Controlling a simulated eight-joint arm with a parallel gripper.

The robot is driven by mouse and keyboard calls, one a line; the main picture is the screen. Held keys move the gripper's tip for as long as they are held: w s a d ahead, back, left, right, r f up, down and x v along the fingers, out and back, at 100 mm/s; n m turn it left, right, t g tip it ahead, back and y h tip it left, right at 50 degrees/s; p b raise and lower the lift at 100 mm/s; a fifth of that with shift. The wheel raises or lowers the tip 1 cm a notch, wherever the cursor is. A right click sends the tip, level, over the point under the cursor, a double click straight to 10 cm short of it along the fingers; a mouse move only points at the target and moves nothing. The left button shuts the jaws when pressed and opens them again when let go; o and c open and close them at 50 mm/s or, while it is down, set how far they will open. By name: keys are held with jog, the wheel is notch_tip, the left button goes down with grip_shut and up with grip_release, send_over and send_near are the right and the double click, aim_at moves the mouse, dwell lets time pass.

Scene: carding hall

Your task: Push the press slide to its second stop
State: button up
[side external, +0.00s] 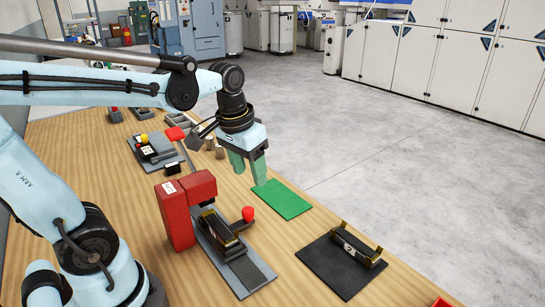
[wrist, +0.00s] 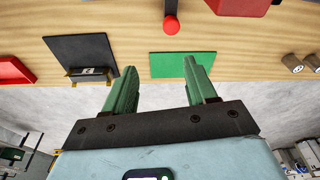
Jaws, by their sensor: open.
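The red press (side external: 182,212) stands on the wooden bench with a grey track (side external: 252,270) running out toward the front. A dark slide with brass-coloured ends (side external: 220,234) sits on the track, close to the press. A red ball knob (side external: 248,213) stands beside the slide on a dark arm; it also shows in the wrist view (wrist: 171,25). The stops along the track cannot be made out. My gripper (side external: 248,180) has green fingers and is open and empty, above the bench near the green mat (side external: 286,202), behind the knob and apart from it. It also shows in the wrist view (wrist: 160,66).
A black plate (side external: 318,268) carrying a dark cradle with brass ends (side external: 358,246) lies right of the track. A grey fixture with a yellow knob (side external: 152,149) and small brown cylinders (side external: 219,152) stand farther back. The green mat is bare.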

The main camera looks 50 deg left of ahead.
aim_at(248, 209)
jog(key=shift+w+a+f+n+g, duration=0.15)
jog(key=shift+a+f+g, duration=0.25)
jog(key=shift+f, duration=1.6)
jog(key=shift+w+a+f+n+g, duration=0.15)
jog(key=shift+a+f+g, duration=0.25)
jog(key=shift+f, duration=1.55)
jog(key=shift+w+a+f+n+g, duration=0.1)
jog(key=shift+a+f+n+g, duration=0.25)
jog(key=shift+f, duration=1.65)
jog(key=shift+a, duration=0.1)
grip_shut()
